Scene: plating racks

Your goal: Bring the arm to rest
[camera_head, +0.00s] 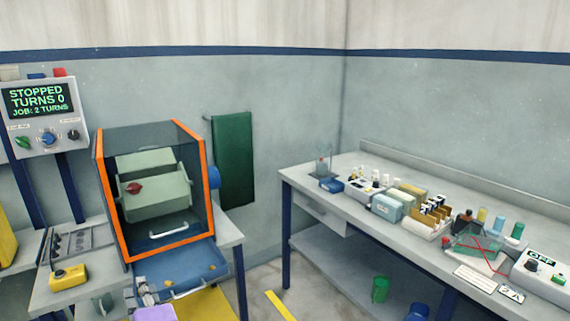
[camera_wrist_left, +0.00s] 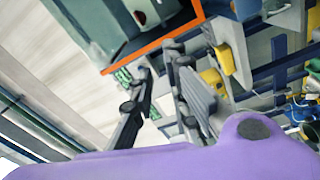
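My left arm's purple wrist part (camera_head: 155,313) shows at the bottom edge of the head view, left of the middle. My left gripper (camera_head: 146,290) is in front of the blue tray (camera_head: 190,268) below the orange-framed machine (camera_head: 157,250), small and partly cut off. In the left wrist view the gripper's two dark fingers (camera_wrist_left: 158,72) stand apart with nothing between them, so it is open and empty. The machine's orange edge (camera_wrist_left: 160,45) lies beyond the fingertips there. My right gripper is in neither view.
A control box (camera_head: 45,115) reading STOPPED, TURNS 0 stands at the left. A yellow device (camera_head: 69,277) sits on the left bench. A long bench (camera_head: 310,185) with racks, bottles and a switch box (camera_head: 541,275) runs along the right. Floor shows between the benches.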

